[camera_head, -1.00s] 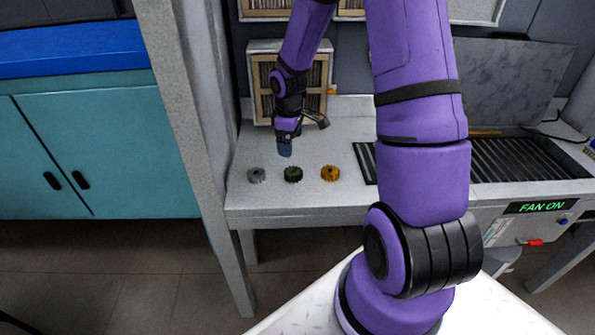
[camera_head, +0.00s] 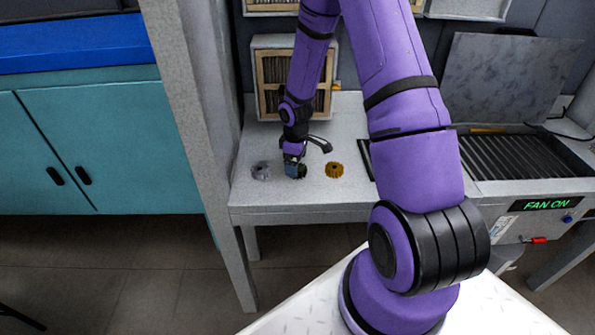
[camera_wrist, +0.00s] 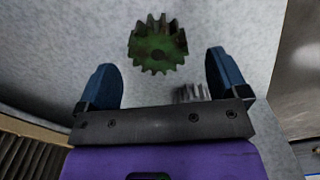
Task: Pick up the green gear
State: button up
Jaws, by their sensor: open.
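The green gear (camera_wrist: 158,47) lies on the grey bench top, just beyond the fingertips of my gripper (camera_wrist: 160,75) in the wrist view. Its teeth are dark and its top is a worn green. In the head view my gripper (camera_head: 295,170) is low over the bench and covers part of the green gear (camera_head: 302,172).
A grey gear (camera_head: 261,170) lies to the left and an orange gear (camera_head: 334,170) to the right. The grey gear (camera_wrist: 190,93) is partly hidden behind my gripper in the wrist view. A wooden-framed filter box (camera_head: 292,80) stands behind. A slatted grate (camera_head: 515,158) is at right.

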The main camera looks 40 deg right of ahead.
jog(key=shift+f, duration=1.45)
jog(key=c, duration=1.3)
jog(key=shift+c, duration=0.2)
jog(key=shift+w+r, duration=0.1)
jog(key=shift+r, duration=0.05)
